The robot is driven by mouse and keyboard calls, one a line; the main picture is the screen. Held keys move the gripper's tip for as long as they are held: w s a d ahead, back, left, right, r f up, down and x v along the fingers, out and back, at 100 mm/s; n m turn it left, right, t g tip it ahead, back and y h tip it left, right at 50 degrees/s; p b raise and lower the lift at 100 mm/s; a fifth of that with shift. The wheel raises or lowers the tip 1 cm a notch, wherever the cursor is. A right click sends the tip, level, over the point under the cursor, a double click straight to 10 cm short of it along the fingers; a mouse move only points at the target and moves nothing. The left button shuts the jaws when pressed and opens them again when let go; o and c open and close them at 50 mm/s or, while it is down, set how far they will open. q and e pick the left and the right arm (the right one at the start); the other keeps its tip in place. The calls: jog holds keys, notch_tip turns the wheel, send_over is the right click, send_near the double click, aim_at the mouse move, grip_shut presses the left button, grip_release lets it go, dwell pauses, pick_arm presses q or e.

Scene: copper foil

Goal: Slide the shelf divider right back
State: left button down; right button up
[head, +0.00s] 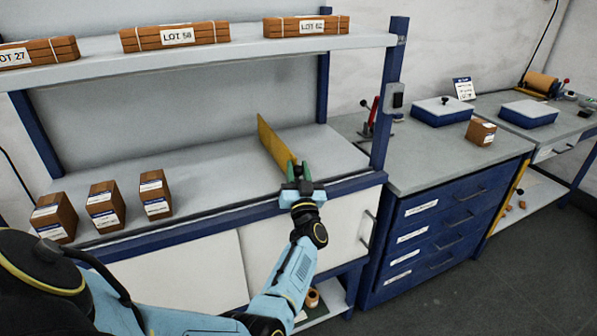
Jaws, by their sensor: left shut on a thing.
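The shelf divider (272,143) is a thin yellow upright panel on the grey shelf surface (215,160). It runs from the front edge back towards the rear panel. My left gripper (295,170) is at the divider's front end, shut on it, with the arm reaching in from the lower left. The gripper hides the divider's front end. I cannot tell whether the divider's far end touches the rear panel. My right gripper is out of view.
Several brown labelled blocks, one here (104,207), stand left on the shelf. An upper shelf (240,48) carries labelled bundles. A blue post (388,100) stands to the right, beside a drawer cabinet (440,230).

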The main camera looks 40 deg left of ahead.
pick_arm(q)
jog(key=c, duration=1.5)
grip_release()
jog(key=shift+w+d, duration=0.15)
jog(key=shift+o, duration=0.3)
jog(key=shift+w, duration=0.1)
jog(key=v, duration=1.3)
jog(key=shift+s, duration=0.2)
jog(key=shift+f, duration=0.2)
